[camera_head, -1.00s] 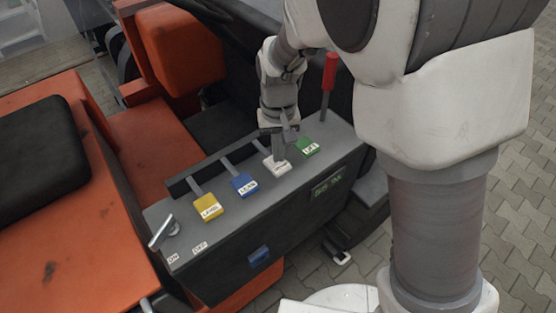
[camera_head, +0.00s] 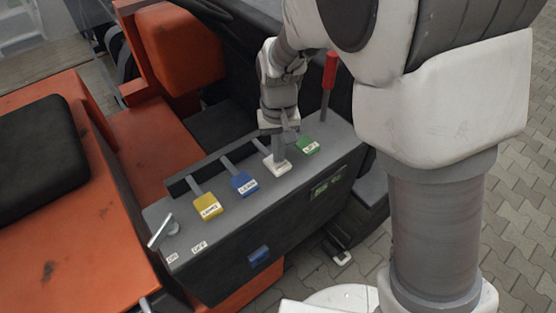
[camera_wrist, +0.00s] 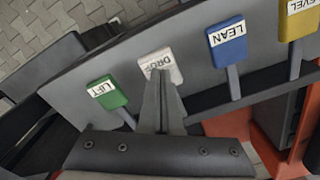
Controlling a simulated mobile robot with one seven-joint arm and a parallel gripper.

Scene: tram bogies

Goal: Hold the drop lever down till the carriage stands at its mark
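The drop lever is a white pad (camera_head: 283,168) on a short grey arm, on the sloping grey control panel; its label reads DROP in the wrist view (camera_wrist: 160,66). My gripper (camera_head: 279,153) comes down on it from above. In the wrist view its two fingers (camera_wrist: 163,75) are together, with the tips at the lever's pad. They seem to touch it, not grip it; the fingers cover the lever's lower part. I cannot make out the carriage or its mark in either view.
Beside the drop lever are a green LIFT lever (camera_head: 310,147), a blue LEAN lever (camera_head: 244,184) and a yellow LEVEL lever (camera_head: 208,207). A red-handled stick (camera_head: 329,72) rises behind. A metal on/off switch (camera_head: 161,232) is at the left end. A small green display (camera_head: 320,190) is on the front.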

